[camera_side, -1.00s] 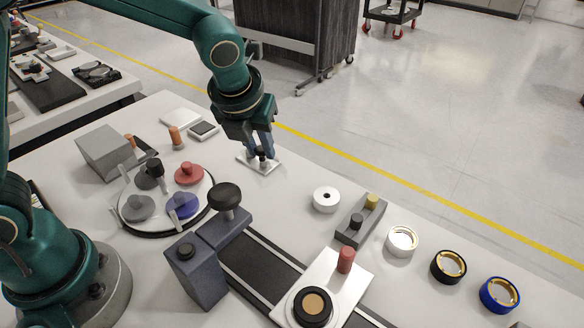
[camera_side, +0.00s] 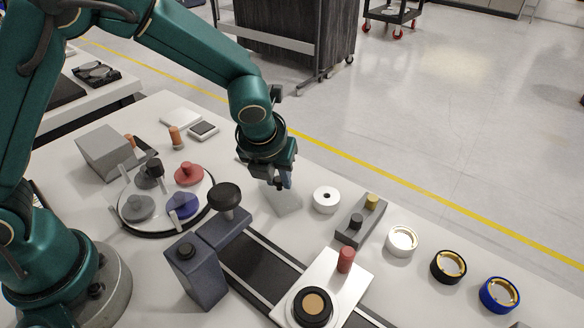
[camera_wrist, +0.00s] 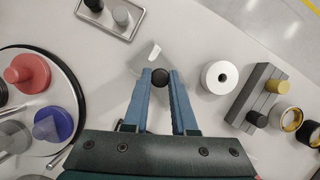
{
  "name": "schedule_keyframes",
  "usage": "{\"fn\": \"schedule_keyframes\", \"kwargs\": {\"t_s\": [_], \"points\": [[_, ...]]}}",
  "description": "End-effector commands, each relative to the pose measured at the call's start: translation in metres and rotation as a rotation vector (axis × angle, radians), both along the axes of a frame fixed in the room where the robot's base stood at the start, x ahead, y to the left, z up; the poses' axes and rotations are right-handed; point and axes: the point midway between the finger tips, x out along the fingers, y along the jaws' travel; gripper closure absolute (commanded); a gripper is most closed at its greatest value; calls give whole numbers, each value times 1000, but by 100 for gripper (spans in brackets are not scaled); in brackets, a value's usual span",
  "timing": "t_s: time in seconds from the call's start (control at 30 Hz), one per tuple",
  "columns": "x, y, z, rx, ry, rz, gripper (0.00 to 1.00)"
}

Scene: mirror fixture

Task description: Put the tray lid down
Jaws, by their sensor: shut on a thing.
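The tray lid is a thin pale plate (camera_side: 284,204) with a black knob (camera_wrist: 160,88). My gripper (camera_side: 281,184) is shut on the knob, and the fingers (camera_wrist: 160,90) show on both sides of it in the wrist view. The plate hangs below the fingers and looks tilted; most of it is hidden in the wrist view. I cannot tell whether it touches the table. The open silver-rimmed tray (camera_wrist: 108,36) lies beyond the gripper at upper left in the wrist view, with a black and a grey piece inside. My arm mostly hides it in the side view.
A white ring (camera_side: 326,199) stands close to the right of the lid, then a grey block (camera_side: 361,221) with pegs. A round plate with red (camera_side: 189,173) and blue (camera_side: 182,205) knobs is at left. A black-knobbed post (camera_side: 225,197) stands in front.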

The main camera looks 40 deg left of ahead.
Motion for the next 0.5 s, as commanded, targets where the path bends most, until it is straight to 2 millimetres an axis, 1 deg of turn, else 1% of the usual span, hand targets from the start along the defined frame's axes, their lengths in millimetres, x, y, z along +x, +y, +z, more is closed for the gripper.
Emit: {"fn": "schedule_keyframes", "kwargs": {"t_s": [0.03, 0.07, 0.1, 0.37, 0.5], "points": [[0, 0, -1, 0, 1, 0, 63], [0, 0, 0, 1, 0, 0, 52], [0, 0, 0, 0, 0, 0, 45], [0, 0, 0, 0, 0, 0, 45], [-1, -1, 6, -1, -1, 1, 45]]}}
